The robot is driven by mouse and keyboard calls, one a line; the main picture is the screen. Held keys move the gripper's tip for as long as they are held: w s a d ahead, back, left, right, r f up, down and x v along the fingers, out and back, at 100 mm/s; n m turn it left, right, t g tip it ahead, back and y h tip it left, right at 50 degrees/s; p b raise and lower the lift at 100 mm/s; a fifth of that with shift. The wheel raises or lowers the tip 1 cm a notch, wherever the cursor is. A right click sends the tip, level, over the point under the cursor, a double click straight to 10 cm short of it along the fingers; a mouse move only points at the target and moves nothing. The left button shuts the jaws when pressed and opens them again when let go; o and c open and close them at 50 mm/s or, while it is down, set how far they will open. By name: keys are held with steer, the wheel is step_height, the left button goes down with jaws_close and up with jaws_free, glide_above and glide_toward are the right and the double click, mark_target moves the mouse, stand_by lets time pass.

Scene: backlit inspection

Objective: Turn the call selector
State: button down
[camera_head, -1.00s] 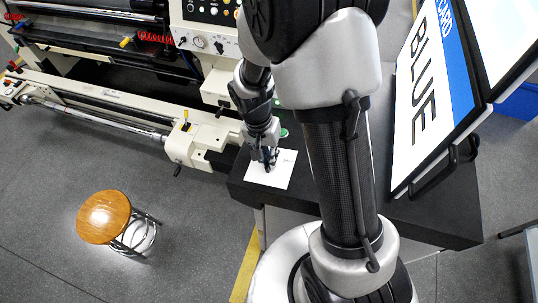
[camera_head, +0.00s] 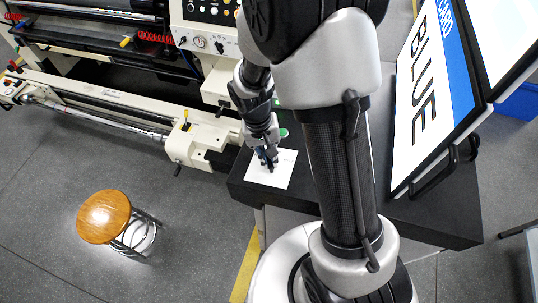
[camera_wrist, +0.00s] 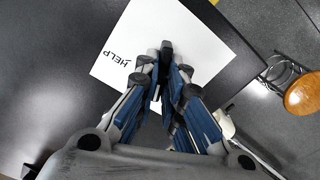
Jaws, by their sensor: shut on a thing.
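The call selector (camera_wrist: 166,48) is a small dark knob on a white card; its tip shows between and just past my fingertips in the wrist view, and the rest is hidden by the fingers. The white card (camera_wrist: 193,32) bears the printed word HELP at its left side and lies on the black tabletop; it also shows in the head view (camera_head: 284,180). My gripper (camera_wrist: 166,68) points down over the card and is shut on the selector. In the head view my gripper (camera_head: 267,160) covers the knob, so its pointing direction cannot be told.
The black table (camera_head: 440,215) carries a large display board (camera_head: 425,95) reading BLUE on the right. A cream machine (camera_head: 100,95) stands at the left, close to the table. A wooden stool (camera_head: 104,216) stands on the open grey floor at lower left.

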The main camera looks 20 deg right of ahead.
steer(key=n, duration=0.3)
steer(key=shift+n, duration=0.3)
steer(key=shift+a+n+p, duration=0.1)
steer(key=shift+n+p, duration=0.4)
steer(key=shift+n, duration=1.3)
steer(key=c, duration=1.7)
jaws_free()
step_height(320, 180, up, 12)
steer(key=w+a, duration=0.1)
steer(key=shift+a, duration=0.3)
